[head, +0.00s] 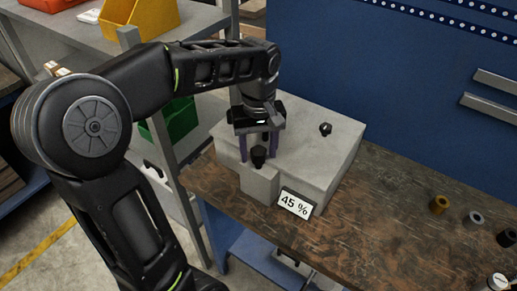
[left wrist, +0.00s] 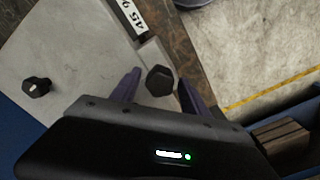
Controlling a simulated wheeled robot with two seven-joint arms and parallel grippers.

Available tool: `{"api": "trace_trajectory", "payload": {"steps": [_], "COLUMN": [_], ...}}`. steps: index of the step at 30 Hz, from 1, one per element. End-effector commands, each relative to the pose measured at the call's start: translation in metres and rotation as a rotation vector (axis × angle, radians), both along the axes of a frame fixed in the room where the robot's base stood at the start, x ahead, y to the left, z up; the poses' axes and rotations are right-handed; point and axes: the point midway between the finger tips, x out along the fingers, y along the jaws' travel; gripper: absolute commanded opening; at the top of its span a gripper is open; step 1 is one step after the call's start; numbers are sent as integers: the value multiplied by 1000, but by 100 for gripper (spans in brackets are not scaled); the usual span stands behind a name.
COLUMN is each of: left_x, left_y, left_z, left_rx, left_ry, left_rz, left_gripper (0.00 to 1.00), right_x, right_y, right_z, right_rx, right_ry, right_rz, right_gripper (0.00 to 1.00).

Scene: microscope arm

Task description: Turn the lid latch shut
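A grey box (head: 310,150) stands on the workbench, with a raised block (head: 259,183) at its front-left. A black knob (head: 258,157) sits on this block and appears to be the lid latch; it also shows in the left wrist view (left wrist: 159,80). My left gripper (head: 259,156) points down over it, its purple fingers apart on either side of the knob. A second black knob (head: 325,129) is on the box top. My right gripper is not in view.
A "45 %" label (head: 295,204) is on the box front. Brown, grey and black small cylinders (head: 439,204) stand on the right of the wooden bench (head: 370,220). A blue wall (head: 390,90) rises behind. A shelf with a yellow bin (head: 148,16) and a green bin (head: 178,120) stands left.

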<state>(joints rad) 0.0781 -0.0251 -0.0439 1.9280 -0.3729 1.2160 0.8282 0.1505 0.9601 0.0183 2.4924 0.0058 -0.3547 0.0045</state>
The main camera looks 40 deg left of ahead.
Motion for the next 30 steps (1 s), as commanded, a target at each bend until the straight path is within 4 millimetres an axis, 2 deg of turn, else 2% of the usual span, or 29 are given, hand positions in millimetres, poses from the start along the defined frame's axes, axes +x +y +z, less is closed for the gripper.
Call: {"api": "trace_trajectory", "payload": {"steps": [11,14,21,24,30], "left_x": [0,1,0,0,0], "left_y": [0,0,0,0,0], "left_z": [3,12,51,71,79], "left_rx": [0,0,-1,-1,-1], "left_ry": [0,-1,-2,1,1], "left_rz": [-1,-1,-1,-1,-1], "left_gripper": [57,57,57,57,57], "right_x": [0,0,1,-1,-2], "right_y": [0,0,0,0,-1], "right_z": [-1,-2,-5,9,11], "right_rx": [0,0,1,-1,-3], "right_ry": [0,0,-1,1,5], "right_rz": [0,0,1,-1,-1], "right_gripper": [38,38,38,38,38]}}
